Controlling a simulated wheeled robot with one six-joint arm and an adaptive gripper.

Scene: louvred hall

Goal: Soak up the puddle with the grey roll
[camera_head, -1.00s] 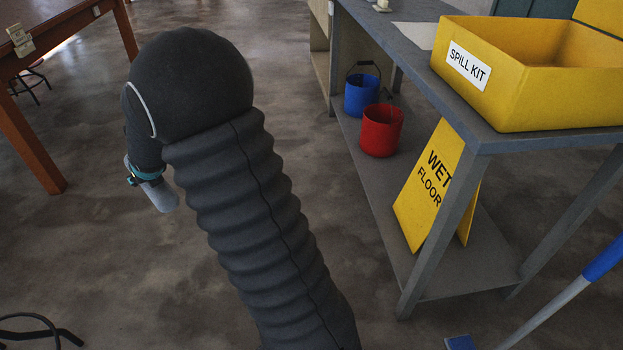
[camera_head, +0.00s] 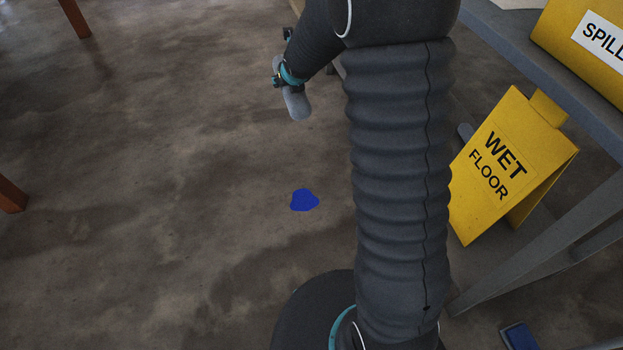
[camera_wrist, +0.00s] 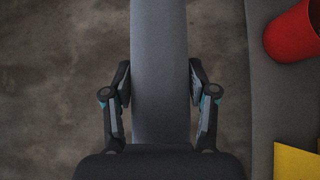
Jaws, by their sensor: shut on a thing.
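A blue puddle (camera_head: 304,200) lies on the brown concrete floor, left of my arm in the head view. My gripper (camera_head: 290,82) is above the floor, up and slightly left of the puddle in the picture. It is shut on the grey roll (camera_head: 297,104), whose lower end hangs out below the fingers. In the wrist view the grey roll (camera_wrist: 160,75) runs lengthwise between the two fingers of my gripper (camera_wrist: 160,85), touched from both sides. The puddle does not show in the wrist view.
A yellow wet-floor sign (camera_head: 510,165) stands at the right, by the grey bench (camera_head: 560,60) with a yellow spill kit box (camera_head: 585,45). A red bucket (camera_wrist: 293,35) shows in the wrist view. Wooden legs (camera_head: 12,196) stand at the left. The floor around the puddle is clear.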

